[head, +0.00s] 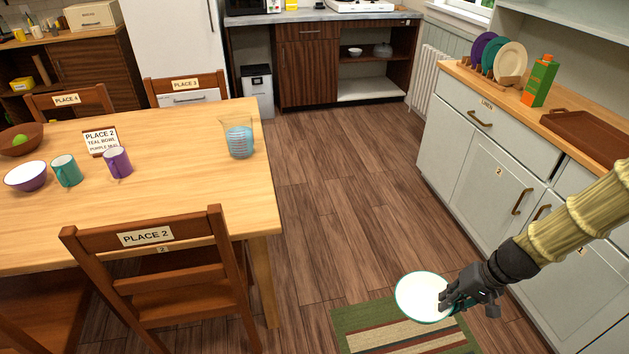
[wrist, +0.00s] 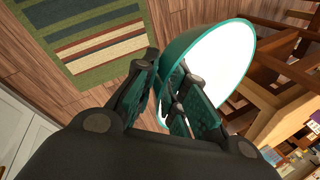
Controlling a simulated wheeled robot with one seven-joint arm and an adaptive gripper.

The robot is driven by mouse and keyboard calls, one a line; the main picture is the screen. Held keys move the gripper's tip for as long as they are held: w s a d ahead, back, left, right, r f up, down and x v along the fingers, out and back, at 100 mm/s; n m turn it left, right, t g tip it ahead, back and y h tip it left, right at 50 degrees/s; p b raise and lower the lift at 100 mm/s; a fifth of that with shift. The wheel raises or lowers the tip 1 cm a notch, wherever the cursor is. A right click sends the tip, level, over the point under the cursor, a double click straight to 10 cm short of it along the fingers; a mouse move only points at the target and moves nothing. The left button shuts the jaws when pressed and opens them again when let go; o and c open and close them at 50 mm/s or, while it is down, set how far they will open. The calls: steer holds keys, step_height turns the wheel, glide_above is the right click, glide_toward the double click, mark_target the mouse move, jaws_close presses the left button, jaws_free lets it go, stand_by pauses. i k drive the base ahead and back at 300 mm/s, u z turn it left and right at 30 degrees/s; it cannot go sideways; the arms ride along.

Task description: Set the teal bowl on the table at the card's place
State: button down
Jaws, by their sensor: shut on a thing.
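The teal bowl (head: 418,297), white inside with a teal rim, is held by my gripper (head: 452,299) above the floor by the striped rug. In the wrist view my gripper (wrist: 170,95) is shut on the wall of the bowl (wrist: 222,65), which is tilted in that picture. The card (head: 101,140) stands on the wooden table (head: 190,170) and reads "PLACE 2, TEAL BOWL", with a purple mug line under it. A purple mug (head: 117,162), a teal mug (head: 66,171) and a purple bowl (head: 26,176) stand near the card. My gripper is right of the table, well apart from it.
A chair labelled PLACE 2 (head: 155,270) stands at the table's near side. A measuring jug (head: 239,138) stands near the table's right end. A white cabinet (head: 480,165) lines the right. Floor between table and cabinet is open, with a striped rug (head: 365,325).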

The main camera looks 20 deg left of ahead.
mark_target(147, 208)
steer(key=z, duration=0.85)
steer(key=k, duration=1.3)
steer(key=u, duration=2)
steer(key=i, duration=0.25)
steer(key=z, duration=0.1)
